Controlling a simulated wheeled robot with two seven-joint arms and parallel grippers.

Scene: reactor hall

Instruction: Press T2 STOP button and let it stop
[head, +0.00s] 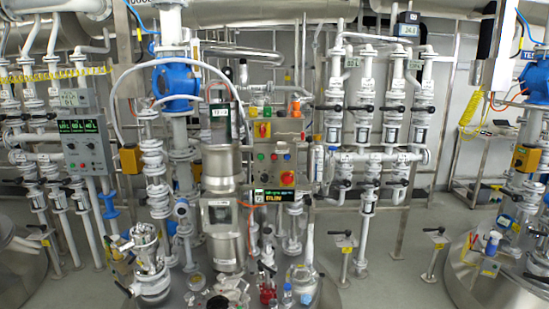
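A grey control panel (274,166) stands in the middle of the head view, behind the central reactor top. A second grey control box (86,146) with small displays and buttons is mounted at the left. The labels are too small to read, so I cannot tell which button is T2 STOP. Neither of my grippers can be made out in this view.
The central reactor top (200,283) fills the lower middle, crowded with valves, flanges and small bottles. A steel cylinder (222,168) stands just left of the central panel. More vessels stand at the lower left and right (490,283). Open floor (395,285) shows right of centre.

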